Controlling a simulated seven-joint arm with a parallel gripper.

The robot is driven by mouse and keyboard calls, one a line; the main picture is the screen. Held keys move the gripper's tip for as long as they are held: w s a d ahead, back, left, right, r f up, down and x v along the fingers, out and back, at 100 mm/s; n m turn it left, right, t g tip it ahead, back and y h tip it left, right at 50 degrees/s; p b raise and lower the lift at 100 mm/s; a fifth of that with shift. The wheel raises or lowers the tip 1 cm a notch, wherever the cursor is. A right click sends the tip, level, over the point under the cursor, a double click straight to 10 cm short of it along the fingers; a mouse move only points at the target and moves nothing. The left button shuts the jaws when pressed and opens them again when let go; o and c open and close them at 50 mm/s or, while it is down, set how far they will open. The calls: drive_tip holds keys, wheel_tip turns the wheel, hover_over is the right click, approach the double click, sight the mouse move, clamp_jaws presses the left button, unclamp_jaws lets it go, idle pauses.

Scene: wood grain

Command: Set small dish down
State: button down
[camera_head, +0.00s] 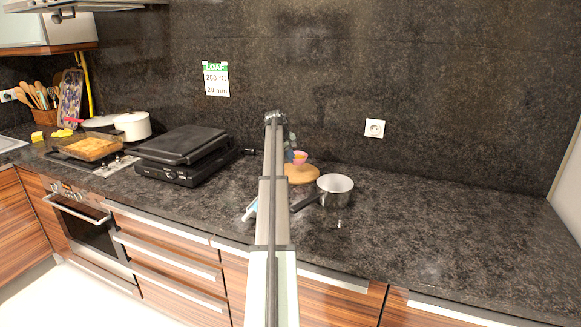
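A small dish (300,157), pinkish with an orange lower part, shows just right of my arm, over or on the back of a round wooden board (302,174). I cannot tell whether it touches the board. My gripper (290,155) is at the far end of my arm, close to the dish's left side. The arm hides most of it, so its fingers and any hold on the dish cannot be made out. The arm also hides the board's left part.
A pot (335,190) with a dark handle stands in front and right of the board. A black grill (183,154) stands to the left. A light-blue and white item (250,210) lies left of my arm. The counter (450,225) at right is clear.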

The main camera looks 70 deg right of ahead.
drive_tip(key=shift+f, duration=1.95)
drive_tip(key=shift+f, duration=0.1)
drive_tip(key=c, duration=1.3)
unclamp_jaws()
drive_tip(key=shift+c, duration=0.2)
drive_tip(key=v, duration=1.2)
